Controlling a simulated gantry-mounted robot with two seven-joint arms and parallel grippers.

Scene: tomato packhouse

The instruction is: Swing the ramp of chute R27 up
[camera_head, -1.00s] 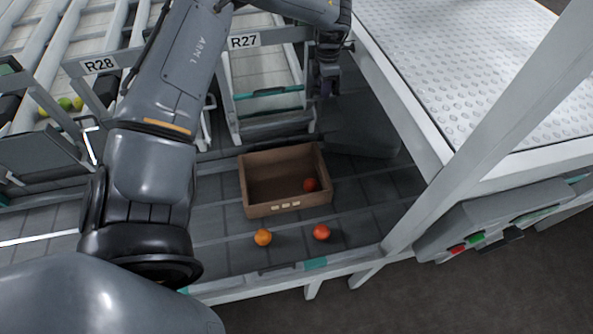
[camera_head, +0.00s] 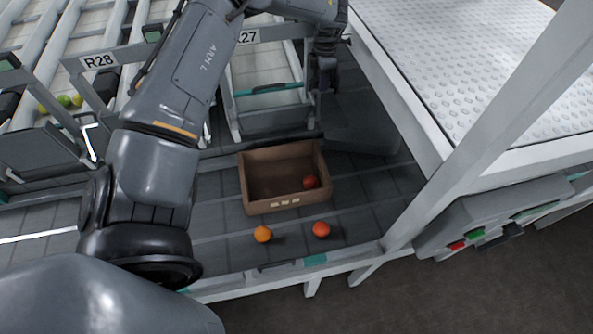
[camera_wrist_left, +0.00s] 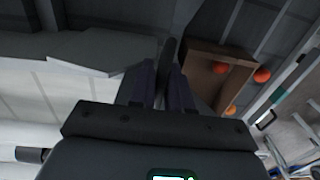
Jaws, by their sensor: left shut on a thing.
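Chute R27, its label (camera_head: 249,37) partly covered by my left arm, has a pale bed with a green strip (camera_head: 268,89). Its grey ramp (camera_head: 272,121) lies at the lower end, above the belt; its exact tilt is hard to tell. My left gripper (camera_head: 322,88) is at the right side of the chute, pointing down. In the left wrist view its fingers (camera_wrist_left: 160,88) are shut on a dark bar (camera_wrist_left: 169,52), seemingly the ramp's handle. The joint between bar and ramp is hidden. My right gripper is not in view.
A brown crate (camera_head: 246,190) holding a tomato stands on the belt just below the chute. An orange tomato (camera_head: 263,234) and a red tomato (camera_head: 321,229) lie in front. Chute R28 (camera_head: 99,61) is left; a white perforated table (camera_head: 460,75) and its post are right.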

